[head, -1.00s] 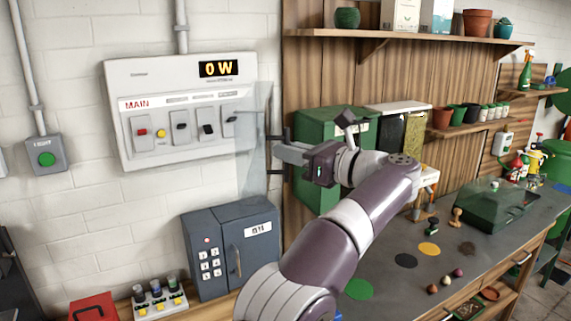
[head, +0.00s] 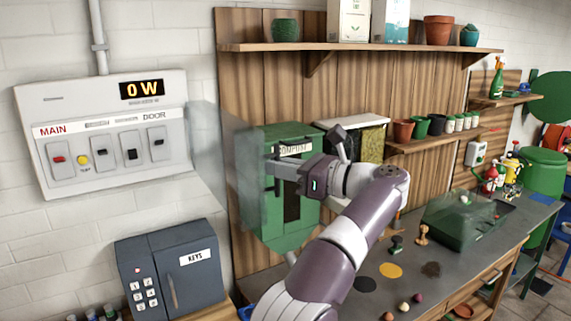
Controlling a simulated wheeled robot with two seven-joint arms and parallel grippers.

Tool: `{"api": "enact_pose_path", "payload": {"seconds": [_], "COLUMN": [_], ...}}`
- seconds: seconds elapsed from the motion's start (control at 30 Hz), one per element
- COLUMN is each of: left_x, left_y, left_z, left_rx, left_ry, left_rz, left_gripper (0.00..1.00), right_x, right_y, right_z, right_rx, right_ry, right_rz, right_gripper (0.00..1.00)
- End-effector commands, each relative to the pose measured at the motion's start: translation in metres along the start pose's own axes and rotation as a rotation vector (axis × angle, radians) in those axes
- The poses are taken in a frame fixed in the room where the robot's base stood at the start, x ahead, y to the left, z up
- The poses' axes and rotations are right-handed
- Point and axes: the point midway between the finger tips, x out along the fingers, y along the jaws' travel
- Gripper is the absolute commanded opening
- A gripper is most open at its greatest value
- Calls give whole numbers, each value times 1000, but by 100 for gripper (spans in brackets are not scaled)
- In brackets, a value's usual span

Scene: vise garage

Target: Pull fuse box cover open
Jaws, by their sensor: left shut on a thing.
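The fuse box (head: 100,170) is a white wall panel with a display reading 0 W, several switches and the labels MAIN and DOOR. Its clear cover (head: 215,135) stands swung out to the right of the panel, away from the switches. My left gripper (head: 277,170) is at the cover's free right edge, in front of the green compost box, and is shut on it. The exact grip on the cover's edge or handle is hard to make out. My right gripper is not in view.
A grey key safe (head: 170,272) is below the fuse box. A green compost box (head: 292,215) stands behind my left gripper. A shelf (head: 400,48) with pots runs above. The workbench (head: 440,255) at right holds a dark green case (head: 450,222) and small items.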

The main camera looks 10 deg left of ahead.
Motion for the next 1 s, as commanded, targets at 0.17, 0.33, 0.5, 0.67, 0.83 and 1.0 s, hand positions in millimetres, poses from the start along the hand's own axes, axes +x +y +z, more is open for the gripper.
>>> {"api": "enact_pose_path", "payload": {"seconds": [0.17, 0.33, 0.5, 0.67, 0.83, 1.0], "left_x": [3, 3, 2, 1, -16, -53], "left_y": [1, 2, 1, 1, 0, -1], "left_z": [4, 5, 3, 2, 4, 8], "left_rx": [-8, -9, -7, -5, -3, -3], "left_ry": [-3, -3, -2, -1, -2, 0], "left_rz": [4, 4, 3, 2, 0, -1], "left_gripper": [0, 19, 32, 32, 32, 32], "right_x": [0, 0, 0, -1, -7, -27], "right_y": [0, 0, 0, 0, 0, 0], "right_z": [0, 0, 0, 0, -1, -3], "right_rx": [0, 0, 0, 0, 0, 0], "right_ry": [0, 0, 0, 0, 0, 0], "right_rz": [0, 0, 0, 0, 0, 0], "right_gripper": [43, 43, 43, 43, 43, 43]}}
